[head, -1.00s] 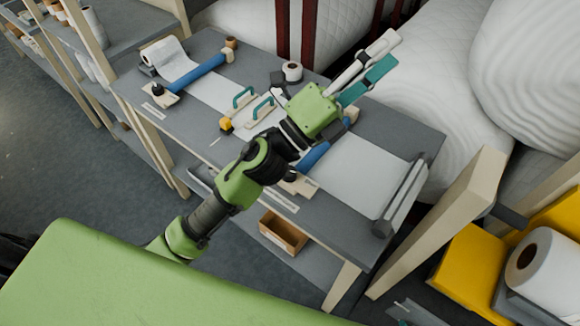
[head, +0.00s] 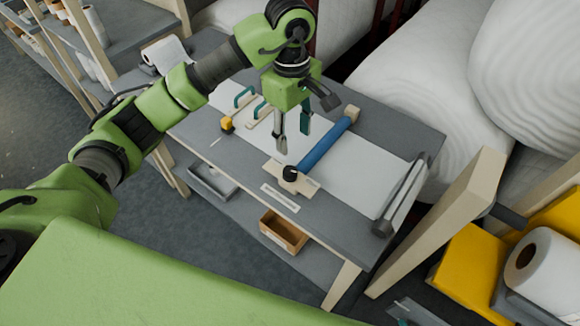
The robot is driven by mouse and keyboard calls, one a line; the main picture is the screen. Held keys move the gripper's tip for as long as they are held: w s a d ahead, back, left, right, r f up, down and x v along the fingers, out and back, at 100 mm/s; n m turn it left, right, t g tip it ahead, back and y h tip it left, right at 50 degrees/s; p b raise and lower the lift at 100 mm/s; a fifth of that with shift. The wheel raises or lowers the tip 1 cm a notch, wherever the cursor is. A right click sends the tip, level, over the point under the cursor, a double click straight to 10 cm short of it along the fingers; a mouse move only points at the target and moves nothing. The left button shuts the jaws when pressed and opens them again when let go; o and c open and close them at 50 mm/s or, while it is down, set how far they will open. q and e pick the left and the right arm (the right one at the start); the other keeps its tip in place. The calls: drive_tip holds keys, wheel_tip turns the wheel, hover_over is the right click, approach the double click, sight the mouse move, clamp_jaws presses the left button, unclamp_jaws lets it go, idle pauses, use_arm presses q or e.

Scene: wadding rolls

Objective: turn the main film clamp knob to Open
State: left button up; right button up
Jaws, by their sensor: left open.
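A blue clamp bar (head: 326,140) lies across the white film (head: 345,172) on the grey table. At its near end a black knob (head: 290,173) sits on a pale wooden block (head: 308,188). A label strip (head: 280,198) is on the table in front; its text is too small to read, as is the knob's setting. My left gripper (head: 293,142) points down, open and empty, above the film, just behind the knob and apart from it. A second blue clamp at the table's left is now hidden behind my left arm. My right gripper is out of view.
Two teal-handled tools (head: 243,97) and a yellow item (head: 227,124) lie left of the gripper. A grey end bar (head: 401,195) edges the film on the right. An open brown box (head: 284,232) sits on the lower shelf.

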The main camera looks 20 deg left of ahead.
sight(290, 171)
use_arm(q)
drive_tip(key=f+p, duration=0.1)
drive_tip(key=f, duration=0.3)
drive_tip(key=f+p, duration=0.1)
drive_tip(key=f, duration=0.3)
drive_tip(key=f+p, duration=0.1)
drive_tip(key=f, duration=0.3)
drive_tip(key=shift+a+f, duration=0.3)
drive_tip(key=shift+a, duration=0.1)
drive_tip(key=shift+f, duration=0.5)
drive_tip(key=shift+c, duration=0.4)
drive_tip(key=c, duration=1)
